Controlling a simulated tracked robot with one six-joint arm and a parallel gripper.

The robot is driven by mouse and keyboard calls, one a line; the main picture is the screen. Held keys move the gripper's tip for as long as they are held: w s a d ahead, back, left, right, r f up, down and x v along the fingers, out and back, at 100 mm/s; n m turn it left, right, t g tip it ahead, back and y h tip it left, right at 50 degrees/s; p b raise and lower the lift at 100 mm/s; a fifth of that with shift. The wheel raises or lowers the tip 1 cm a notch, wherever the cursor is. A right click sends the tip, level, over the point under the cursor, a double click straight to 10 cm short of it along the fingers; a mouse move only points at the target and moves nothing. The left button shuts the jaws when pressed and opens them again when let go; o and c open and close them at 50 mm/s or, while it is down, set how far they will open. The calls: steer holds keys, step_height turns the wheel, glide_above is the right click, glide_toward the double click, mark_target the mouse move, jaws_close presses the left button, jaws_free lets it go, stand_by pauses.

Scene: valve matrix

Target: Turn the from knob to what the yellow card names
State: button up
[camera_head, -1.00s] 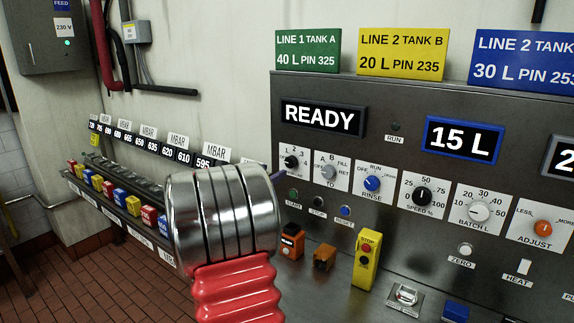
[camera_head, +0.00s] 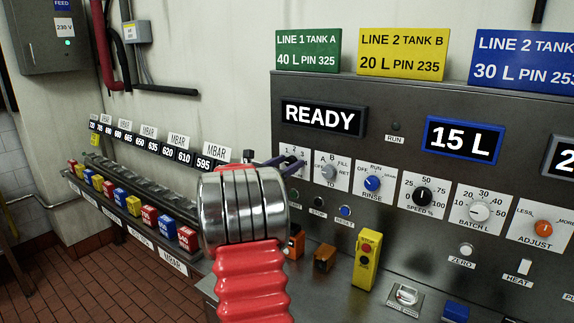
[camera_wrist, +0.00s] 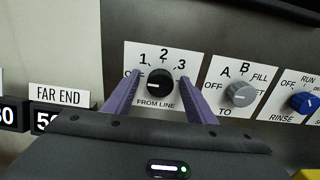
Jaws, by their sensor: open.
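The yellow card (camera_head: 401,53) above the panel reads "LINE 2 TANK B, 20 L, PIN 235". The black from knob (camera_wrist: 160,83) sits on a white plate (camera_wrist: 141,56) marked "FROM LINE", with OFF, 1, 2 and 3 around it. A pale mark shows on the knob's left side; its exact setting is hard to tell. My gripper (camera_wrist: 158,77) is open, with one purple finger on each side of the knob. I cannot tell whether the fingers touch it. In the head view my gripper (camera_head: 283,164) largely hides the knob.
The grey TO knob (camera_wrist: 240,93) and blue RINSE knob (camera_head: 372,183) are close by on the right. Below them are small buttons (camera_head: 345,211) and a yellow stop box (camera_head: 367,262). A rail of coloured blocks (camera_head: 150,215) runs along the left wall.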

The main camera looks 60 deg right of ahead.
steer(key=shift+c, duration=0.5)
steer(key=c, duration=0.9)
steer(key=shift+a, duration=0.2)
steer(key=shift+c, duration=0.2)
steer(key=shift+d, duration=0.1)
